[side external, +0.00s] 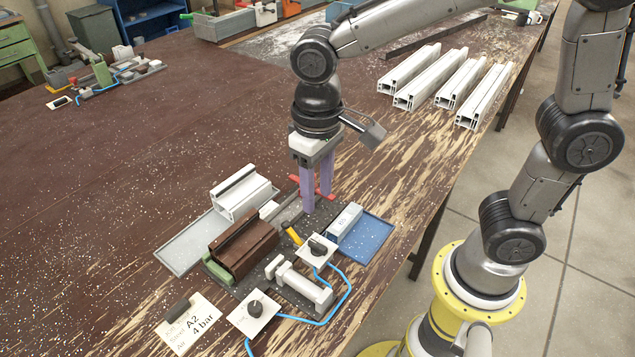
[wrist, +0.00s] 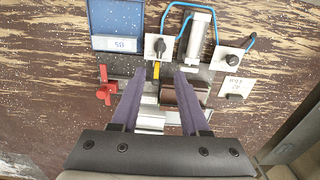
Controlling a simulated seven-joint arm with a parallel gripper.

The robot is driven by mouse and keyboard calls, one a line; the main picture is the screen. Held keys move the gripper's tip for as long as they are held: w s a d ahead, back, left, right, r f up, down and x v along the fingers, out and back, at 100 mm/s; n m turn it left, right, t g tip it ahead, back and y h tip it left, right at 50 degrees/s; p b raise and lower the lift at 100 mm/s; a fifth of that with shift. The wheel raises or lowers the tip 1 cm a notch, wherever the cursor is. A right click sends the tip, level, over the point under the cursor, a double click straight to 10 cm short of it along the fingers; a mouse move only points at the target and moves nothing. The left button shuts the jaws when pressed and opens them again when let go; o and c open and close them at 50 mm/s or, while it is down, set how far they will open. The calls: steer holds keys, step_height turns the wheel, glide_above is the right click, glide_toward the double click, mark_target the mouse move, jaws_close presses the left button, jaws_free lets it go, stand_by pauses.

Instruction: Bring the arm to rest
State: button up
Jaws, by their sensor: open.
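My gripper (side external: 317,203) is open and empty, its two purple fingers pointing down above the far side of the clamp fixture. In the wrist view the fingers of my gripper (wrist: 160,76) stand apart with nothing between them. A brown profile (side external: 245,248) sits in the fixture, left of my gripper; it also shows in the wrist view (wrist: 187,104). A white profile piece (side external: 240,190) lies on a grey tray (side external: 184,258). A red handle (side external: 326,190) is close to the fingers in the side view; whether they touch is unclear there, but the wrist view shows them apart.
A blue tray (side external: 371,239) holds a small block (side external: 345,221). A white cylinder (side external: 303,285), knob plates (side external: 254,311) and a blue hose (side external: 347,283) lie in front. Several long white profiles (side external: 452,83) lie at the back right. The table's left middle (side external: 130,150) is clear.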

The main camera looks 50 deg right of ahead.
steer(key=shift+r, duration=0.6)
steer(key=s+d+r+m+t, duration=0.2)
steer(key=s+d+r+t, duration=0.1)
steer(key=d+r, duration=0.35)
steer(key=s+d+f+n+t, duration=0.1)
steer(key=s+d+f+t, duration=0.1)
steer(key=s+d, duration=0.4)
steer(key=s, duration=0.2)
steer(key=shift+s+f+n+t, duration=0.15)
steer(key=shift+s+n+t, duration=0.15)
steer(key=shift+n, duration=0.1)
